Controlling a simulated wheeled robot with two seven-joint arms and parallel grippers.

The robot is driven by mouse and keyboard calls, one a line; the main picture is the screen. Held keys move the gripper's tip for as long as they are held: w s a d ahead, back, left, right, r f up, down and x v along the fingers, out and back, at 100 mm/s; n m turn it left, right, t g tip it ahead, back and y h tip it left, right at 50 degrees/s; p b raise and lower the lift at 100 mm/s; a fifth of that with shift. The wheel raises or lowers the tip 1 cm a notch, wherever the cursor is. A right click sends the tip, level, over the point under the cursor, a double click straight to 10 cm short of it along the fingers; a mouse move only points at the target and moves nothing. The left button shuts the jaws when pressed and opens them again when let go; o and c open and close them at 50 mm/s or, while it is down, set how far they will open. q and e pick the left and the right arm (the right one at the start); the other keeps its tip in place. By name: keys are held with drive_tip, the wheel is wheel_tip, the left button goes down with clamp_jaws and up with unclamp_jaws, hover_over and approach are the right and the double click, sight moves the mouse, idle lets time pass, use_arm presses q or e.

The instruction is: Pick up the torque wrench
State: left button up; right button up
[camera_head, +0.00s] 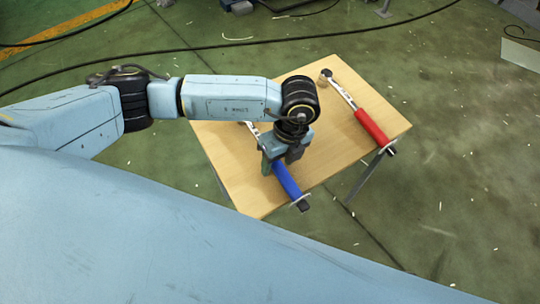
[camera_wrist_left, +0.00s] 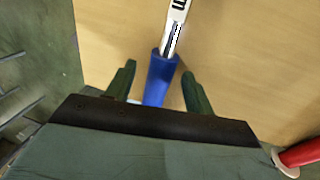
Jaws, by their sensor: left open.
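A torque wrench with a blue handle (camera_head: 287,180) lies on the wooden table, its handle end at the near edge. My left gripper (camera_head: 281,163) is over the blue handle, with its arm hiding the middle of that wrench. In the left wrist view the open left fingers (camera_wrist_left: 155,85) stand on either side of the blue handle (camera_wrist_left: 160,78), with gaps on both sides. The silver shaft (camera_wrist_left: 173,28) runs away from them. A second wrench with a red handle (camera_head: 371,127) lies at the table's right side. My right gripper is not in view.
The small wooden table (camera_head: 237,183) stands on a green floor (camera_head: 450,170). The tabletop between the two wrenches is clear. A black cable (camera_head: 220,46) crosses the floor behind.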

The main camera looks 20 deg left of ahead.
use_arm(q)
drive_tip(key=shift+f, duration=0.25)
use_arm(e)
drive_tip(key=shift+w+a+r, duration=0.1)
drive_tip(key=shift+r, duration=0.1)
use_arm(q)
drive_tip(key=shift+c, duration=0.4)
clamp_jaws()
drive_tip(key=shift+r, duration=0.1)
